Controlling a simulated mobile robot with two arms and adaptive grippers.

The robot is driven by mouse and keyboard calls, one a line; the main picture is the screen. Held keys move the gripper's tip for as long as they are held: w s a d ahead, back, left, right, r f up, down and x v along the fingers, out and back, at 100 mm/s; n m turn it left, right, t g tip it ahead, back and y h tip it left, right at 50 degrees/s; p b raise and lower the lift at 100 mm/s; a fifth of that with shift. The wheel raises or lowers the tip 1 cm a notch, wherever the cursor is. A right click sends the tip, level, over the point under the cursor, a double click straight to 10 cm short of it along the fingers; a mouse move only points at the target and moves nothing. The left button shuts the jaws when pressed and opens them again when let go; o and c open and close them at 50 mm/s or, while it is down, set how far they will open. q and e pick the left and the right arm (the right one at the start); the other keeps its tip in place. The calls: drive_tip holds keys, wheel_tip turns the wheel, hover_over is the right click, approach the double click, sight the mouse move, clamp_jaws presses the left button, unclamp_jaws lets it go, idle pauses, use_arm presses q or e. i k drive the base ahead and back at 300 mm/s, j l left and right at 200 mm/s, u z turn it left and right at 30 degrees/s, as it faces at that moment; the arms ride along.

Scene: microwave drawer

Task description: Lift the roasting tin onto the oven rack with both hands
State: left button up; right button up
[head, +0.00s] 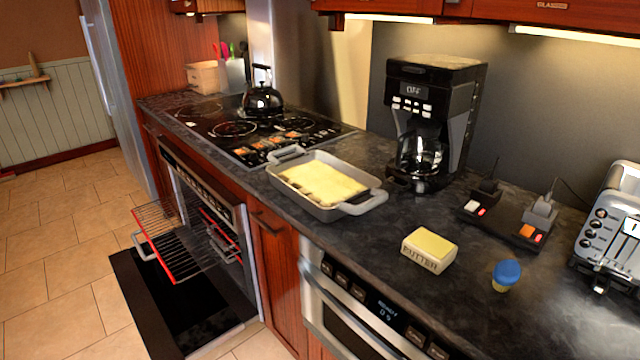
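The roasting tin (313,207) stands on the dark counter, between the cooktop and the coffee maker. It is grey, with a handle at each end and a flat pale-yellow filling. One handle points toward the cooktop, the other toward the butter. The oven (205,205) below the counter is open, its dark door (165,300) lowered. The oven rack (165,245), a wire rack with red edging, is pulled out above the door. It looks empty. Neither of my grippers is in view.
A butter block (429,250), a blue-topped cup (506,275) and a coffee maker (430,120) stand to the tin's right. A black kettle (262,98) is on the cooktop (240,128). A toaster (610,230) is far right. The tiled floor (60,250) left of the oven is clear.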

sight(175, 230)
drive_tip(key=i+j+z, duration=0.1)
drive_tip(key=z, duration=0.3)
drive_tip(key=j+z, duration=0.25)
drive_tip(key=z, duration=0.15)
drive_tip(key=i+j+z, duration=0.1)
drive_tip(key=j+z, duration=0.15)
drive_tip(key=z, duration=0.15)
